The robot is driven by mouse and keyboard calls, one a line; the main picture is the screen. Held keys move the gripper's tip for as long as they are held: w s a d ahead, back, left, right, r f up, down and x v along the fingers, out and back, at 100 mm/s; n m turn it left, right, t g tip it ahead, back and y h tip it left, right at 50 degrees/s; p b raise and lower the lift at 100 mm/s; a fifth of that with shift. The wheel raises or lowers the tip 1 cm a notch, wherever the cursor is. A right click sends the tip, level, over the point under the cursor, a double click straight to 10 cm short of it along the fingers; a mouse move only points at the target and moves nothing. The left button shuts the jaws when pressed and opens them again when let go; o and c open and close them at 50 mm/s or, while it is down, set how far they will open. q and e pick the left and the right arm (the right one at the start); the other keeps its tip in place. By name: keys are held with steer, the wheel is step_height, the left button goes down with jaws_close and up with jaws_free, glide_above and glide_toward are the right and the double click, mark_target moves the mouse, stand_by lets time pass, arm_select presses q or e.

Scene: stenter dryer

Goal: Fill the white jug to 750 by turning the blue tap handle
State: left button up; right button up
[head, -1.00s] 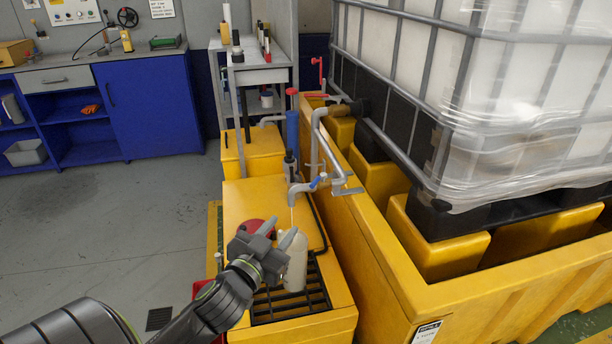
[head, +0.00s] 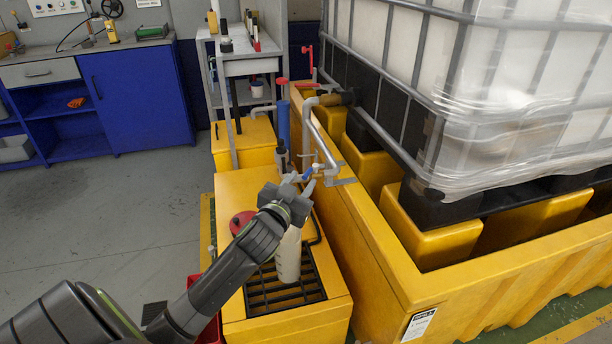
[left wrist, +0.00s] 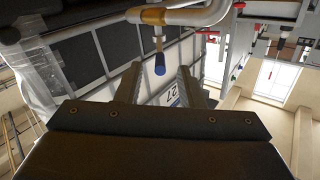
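The white jug (head: 288,258) stands upright on a black grate (head: 262,298) in the head view. My left gripper is above it and hides its top and the spout. Its fill level cannot be read. The blue tap handle (head: 309,174) is at the tips of my left gripper (head: 299,182). In the left wrist view the blue handle (left wrist: 160,63) hangs from a brass and grey pipe, between the two spread fingers. The gripper is open, and I see no finger closed on the handle. My right gripper is not in view.
A grey pipe (head: 322,140) rises beside the tap. A large wrapped white tank (head: 520,90) stands in a yellow bund (head: 380,265) on the right. A red round object (head: 240,222) lies left of the jug. Grey floor is free at left.

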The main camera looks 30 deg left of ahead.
mark_target(306, 173)
arm_select(q)
steer(key=shift+w+a, duration=0.2)
steer(key=shift+w, duration=0.7)
steer(key=shift+w+a, duration=0.15)
steer(key=shift+w, duration=0.75)
steer(key=shift+c, duration=0.4)
jaws_close()
